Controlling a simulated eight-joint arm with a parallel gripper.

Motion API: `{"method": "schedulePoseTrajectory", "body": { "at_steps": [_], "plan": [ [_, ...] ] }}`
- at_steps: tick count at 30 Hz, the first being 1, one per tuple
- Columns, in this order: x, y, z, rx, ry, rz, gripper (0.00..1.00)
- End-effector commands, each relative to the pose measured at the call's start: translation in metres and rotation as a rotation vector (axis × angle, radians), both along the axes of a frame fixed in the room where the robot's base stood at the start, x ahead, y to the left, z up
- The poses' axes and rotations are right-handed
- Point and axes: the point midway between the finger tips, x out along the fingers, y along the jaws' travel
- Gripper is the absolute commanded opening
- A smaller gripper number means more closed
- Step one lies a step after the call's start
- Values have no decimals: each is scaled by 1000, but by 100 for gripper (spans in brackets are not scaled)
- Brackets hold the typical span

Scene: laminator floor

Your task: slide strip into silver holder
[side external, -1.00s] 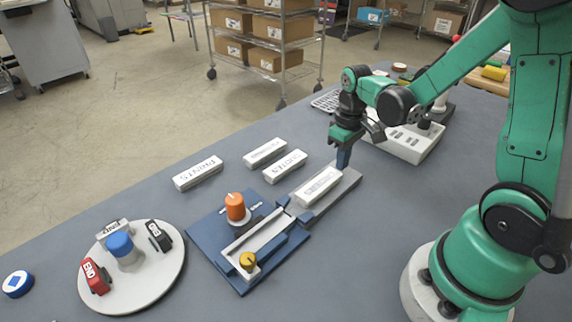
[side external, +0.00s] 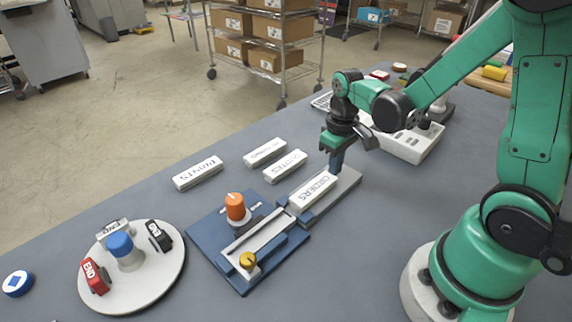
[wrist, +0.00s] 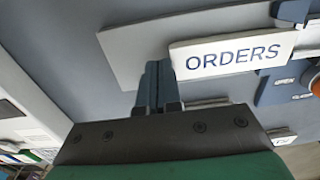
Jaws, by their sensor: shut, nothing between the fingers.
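The white strip (side external: 313,190) lies flat on a grey slide plate (side external: 346,185), its label reading ORDERS in the wrist view (wrist: 232,55). The silver holder (side external: 262,235) is a straight channel on a blue base, in line with the plate. The strip's leading end is close to the channel's mouth; I cannot tell whether it has entered. My gripper (side external: 335,168) is shut and empty, its fingertips down at the strip's trailing end. In the wrist view the closed fingers (wrist: 154,80) stand right beside that end, seemingly touching it.
Several other labelled white strips, one reading PRINTS (side external: 198,173), lie behind. A round white stand (side external: 150,285) with blocks is at left.

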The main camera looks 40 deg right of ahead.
Motion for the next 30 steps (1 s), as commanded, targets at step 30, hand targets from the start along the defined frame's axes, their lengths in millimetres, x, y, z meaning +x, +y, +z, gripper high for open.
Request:
{"method": "schedulePoseTrajectory", "body": {
  "at_steps": [30],
  "plan": [
    [0, 26, 0, 0, 0, 2, 0]
  ]
}}
